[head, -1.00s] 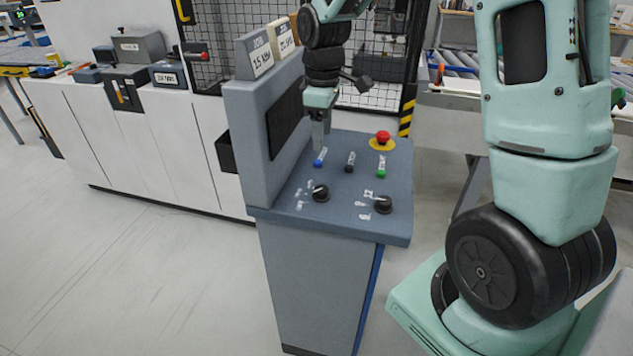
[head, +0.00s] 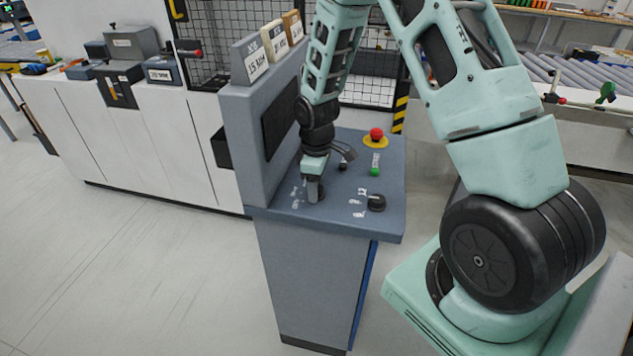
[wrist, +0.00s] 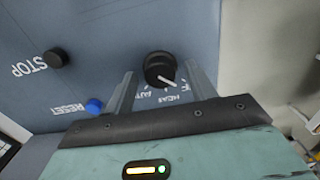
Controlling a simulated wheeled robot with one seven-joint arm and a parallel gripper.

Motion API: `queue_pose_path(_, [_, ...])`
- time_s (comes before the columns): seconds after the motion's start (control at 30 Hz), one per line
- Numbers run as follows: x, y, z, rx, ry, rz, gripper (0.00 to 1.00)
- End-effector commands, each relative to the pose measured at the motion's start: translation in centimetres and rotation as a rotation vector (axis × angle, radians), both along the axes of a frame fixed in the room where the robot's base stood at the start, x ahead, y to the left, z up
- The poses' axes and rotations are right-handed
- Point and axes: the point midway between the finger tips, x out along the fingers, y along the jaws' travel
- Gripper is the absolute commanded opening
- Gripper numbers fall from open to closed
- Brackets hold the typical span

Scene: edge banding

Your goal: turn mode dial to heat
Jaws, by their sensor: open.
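The mode dial (wrist: 160,68) is a black round knob with a white pointer line on the blue-grey panel. Its pointer slants to the lower right in the wrist view, on the side of the HEAT label (wrist: 178,98); the exact mark it meets is unclear. An AUTO label lies to the left of HEAT, partly hidden. My gripper (wrist: 160,90) is open, with one finger on each side of the dial and visible gaps between. In the head view my gripper (head: 313,192) points down at the dial and hides most of it.
A red emergency button (head: 376,135) and green start button (head: 374,172) stand behind. The blue reset button (wrist: 94,105) is close to one finger. The upright screen housing (head: 245,150) rises at left.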

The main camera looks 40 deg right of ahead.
Motion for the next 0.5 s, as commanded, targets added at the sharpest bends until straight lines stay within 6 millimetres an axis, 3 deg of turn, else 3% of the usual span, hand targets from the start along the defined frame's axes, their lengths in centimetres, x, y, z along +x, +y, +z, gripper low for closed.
queue_pose_path(0.2, [0.01,0.00,-0.03,0.000,0.000,0.000,0.56])
queue_pose_path(0.37, [0.02,0.00,-0.01,0.000,0.000,0.000,0.11])
queue_pose_path(0.5, [0.02,0.00,0.00,0.000,0.000,-0.001,0.11])
